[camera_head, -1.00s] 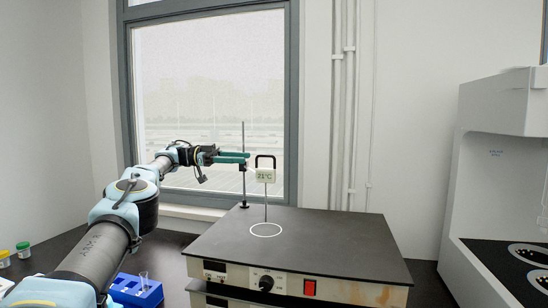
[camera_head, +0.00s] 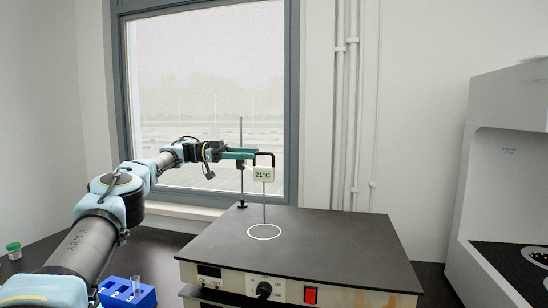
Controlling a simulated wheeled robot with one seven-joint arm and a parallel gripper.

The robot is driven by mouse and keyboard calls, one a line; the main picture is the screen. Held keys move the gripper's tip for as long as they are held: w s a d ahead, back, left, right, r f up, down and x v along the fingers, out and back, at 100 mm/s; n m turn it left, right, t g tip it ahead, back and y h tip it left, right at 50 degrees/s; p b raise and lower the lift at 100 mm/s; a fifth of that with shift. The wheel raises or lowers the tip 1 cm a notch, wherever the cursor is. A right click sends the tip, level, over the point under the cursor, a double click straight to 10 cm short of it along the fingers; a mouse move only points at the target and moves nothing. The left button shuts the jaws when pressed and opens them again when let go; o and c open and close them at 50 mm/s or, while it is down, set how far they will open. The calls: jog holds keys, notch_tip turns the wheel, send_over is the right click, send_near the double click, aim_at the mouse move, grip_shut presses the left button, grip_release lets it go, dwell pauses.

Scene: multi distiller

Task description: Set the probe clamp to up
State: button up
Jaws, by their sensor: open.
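The probe clamp shows as a black looped handle (camera_head: 265,155) above a small white display (camera_head: 263,174) reading 21°C. A thin probe (camera_head: 264,205) hangs from it, its tip close to the white ring on the hotplate top. A thin upright rod (camera_head: 241,140) stands behind the hotplate's back left edge. My gripper (camera_head: 248,153) reaches in from the left with its green fingers open. The fingertips are at the left side of the black handle; I cannot tell whether they touch it.
The hotplate (camera_head: 340,245) has a wide, bare black top, with a knob (camera_head: 264,290) and red switch (camera_head: 310,296) in front. A blue tube rack (camera_head: 125,292) stands at the lower left. A white machine (camera_head: 490,190) stands at the right.

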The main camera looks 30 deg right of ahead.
aim_at(270, 154)
jog(key=p+x, duration=0.2)
jog(key=x, duration=0.5)
jog(key=shift+s+d+r+p, duration=0.1)
jog(key=shift+s+d+p, duration=0.1)
jog(key=shift+p, duration=0.15)
jog(key=shift+s+d, duration=0.25)
jog(key=shift+s, duration=0.05)
grip_shut()
dwell(0.8)
